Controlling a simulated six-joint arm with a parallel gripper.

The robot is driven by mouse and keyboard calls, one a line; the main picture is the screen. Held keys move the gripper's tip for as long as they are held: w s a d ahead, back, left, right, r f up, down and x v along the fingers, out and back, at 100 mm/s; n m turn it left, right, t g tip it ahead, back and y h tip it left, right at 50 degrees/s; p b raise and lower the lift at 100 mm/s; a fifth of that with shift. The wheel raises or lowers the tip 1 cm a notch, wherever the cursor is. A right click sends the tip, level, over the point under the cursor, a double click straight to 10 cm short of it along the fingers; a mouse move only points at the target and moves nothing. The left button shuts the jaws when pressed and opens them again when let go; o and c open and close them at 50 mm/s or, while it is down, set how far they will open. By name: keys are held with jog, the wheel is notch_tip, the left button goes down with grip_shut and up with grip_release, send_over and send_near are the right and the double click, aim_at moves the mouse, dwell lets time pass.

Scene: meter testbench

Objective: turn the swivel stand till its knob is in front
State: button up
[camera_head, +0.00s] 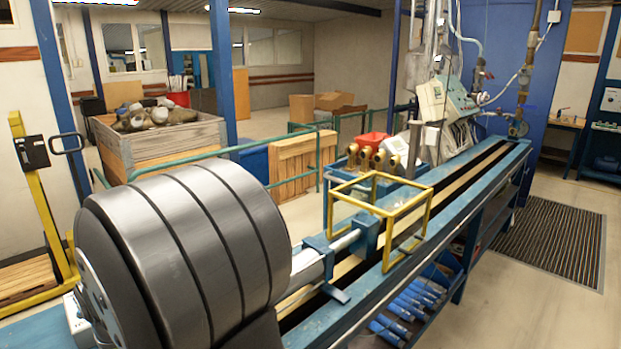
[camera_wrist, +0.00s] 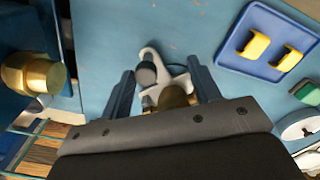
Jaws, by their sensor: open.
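In the wrist view, the two dark blue fingers of my gripper (camera_wrist: 164,88) are apart, one on each side of a small pale grey piece (camera_wrist: 151,56), which looks like the swivel stand. A dark grey round knob-like part (camera_wrist: 146,74) sits on it, between the fingers and nearer the left one. A brass round part (camera_wrist: 174,97) lies between the fingers, close to the palm, partly hidden by my gripper. I cannot tell whether either finger touches the stand. I cannot make out the stand or my gripper in the head view.
A blue tray (camera_wrist: 236,57) with two yellow pieces, a green block (camera_wrist: 306,91) and a round white dial (camera_wrist: 300,126) are at right. The head view shows a large steel drum (camera_head: 190,240) and a yellow frame (camera_head: 408,250).

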jog(key=shift+s+a, duration=0.2)
jog(key=shift+s, duration=0.4)
jog(key=shift+s+a, duration=0.2)
jog(key=shift+s, duration=0.4)
jog(key=shift+s+a, duration=0.35)
jog(key=shift+s, duration=0.2)
jog(key=o, duration=0.4)
jog(key=shift+o, duration=0.2)
jog(key=shift+r, duration=2.8)
